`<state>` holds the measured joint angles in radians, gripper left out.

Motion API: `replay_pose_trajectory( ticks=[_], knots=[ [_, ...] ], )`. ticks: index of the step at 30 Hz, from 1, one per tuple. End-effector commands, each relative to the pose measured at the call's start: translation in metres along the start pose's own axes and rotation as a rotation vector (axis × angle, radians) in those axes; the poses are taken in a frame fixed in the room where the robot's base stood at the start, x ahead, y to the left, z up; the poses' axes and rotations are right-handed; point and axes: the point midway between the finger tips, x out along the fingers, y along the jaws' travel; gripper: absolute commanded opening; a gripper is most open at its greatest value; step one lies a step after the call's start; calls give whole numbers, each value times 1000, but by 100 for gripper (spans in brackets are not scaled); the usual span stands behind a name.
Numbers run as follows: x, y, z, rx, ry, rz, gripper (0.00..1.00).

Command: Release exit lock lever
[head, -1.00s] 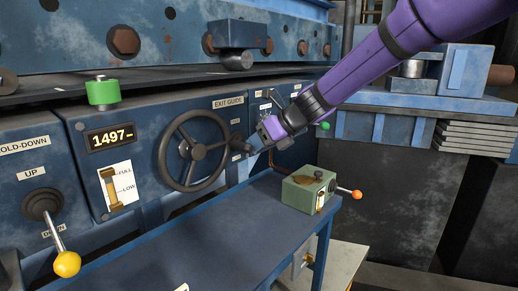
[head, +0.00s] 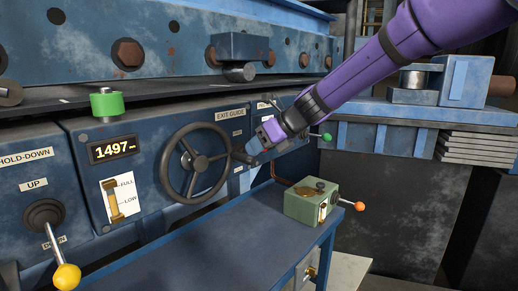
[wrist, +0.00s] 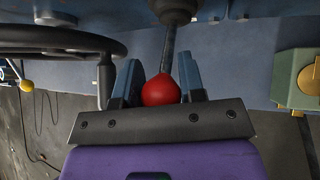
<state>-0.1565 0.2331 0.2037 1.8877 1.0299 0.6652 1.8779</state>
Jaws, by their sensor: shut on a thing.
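The lock lever is a metal rod with a red ball knob (wrist: 160,90), coming from a dark round boot in the wrist view. My gripper (wrist: 160,72) is shut on the knob, with one blue-grey finger on each side of it. In the head view my gripper (head: 251,152) is just right of the black handwheel (head: 167,165), below the EXIT GUIDE label (head: 230,114). There the red knob is hidden by my gripper. The lever's own label cannot be read.
A green box with an orange-knobbed lever (head: 313,203) stands on the blue ledge (head: 225,235) below my gripper. A green-knobbed lever (head: 326,137) is close right of my wrist. A yellow-knobbed lever (head: 67,277) is at the lower left. The ledge's middle is clear.

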Motion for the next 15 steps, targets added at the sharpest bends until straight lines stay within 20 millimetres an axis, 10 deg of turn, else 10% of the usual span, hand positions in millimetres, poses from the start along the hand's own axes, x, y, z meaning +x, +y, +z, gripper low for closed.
replay_pose_trajectory(
  ticks=[4,5,7,15],
  knots=[
    [-1,0,2,-1,-4,-2,0],
    [-1,0,2,-2,-4,-2,41],
    [-1,0,2,-1,-4,-1,57],
    [0,0,1,-1,-2,0,61]
  ],
)
